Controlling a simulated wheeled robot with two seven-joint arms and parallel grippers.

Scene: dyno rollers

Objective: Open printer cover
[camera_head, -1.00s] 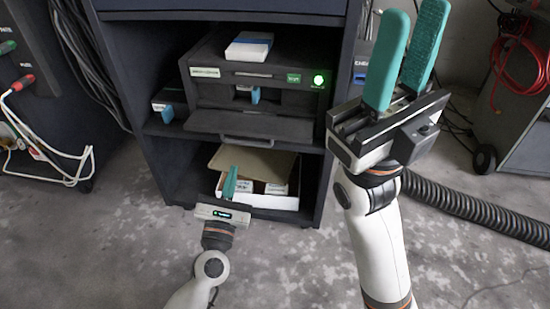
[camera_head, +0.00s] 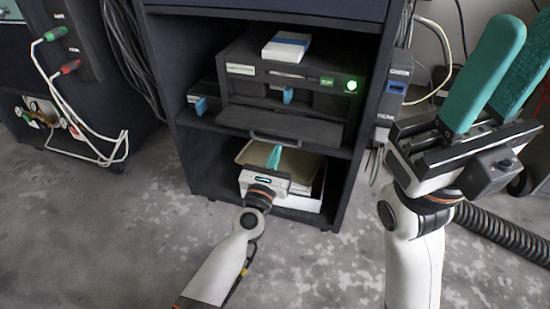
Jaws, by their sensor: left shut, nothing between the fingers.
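The black printer (camera_head: 240,86) stands on the middle shelf of a dark cabinet, with a green light at its front right. Its front cover (camera_head: 315,130) is folded down and outward below a dark opening, with a handle (camera_head: 272,138) along its near edge. A blue tab (camera_head: 288,96) shows in the opening. My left gripper (camera_head: 275,154) is shut and empty, just below the cover handle and in front of the lower shelf; I cannot tell whether it touches anything. My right gripper (camera_head: 500,72) is open and empty, raised at the right, away from the printer.
An open carton (camera_head: 304,203) sits on the lower shelf behind my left gripper. A white-and-blue box (camera_head: 287,47) lies on the printer. The cabinet's right side wall (camera_head: 372,120) bounds the shelves.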

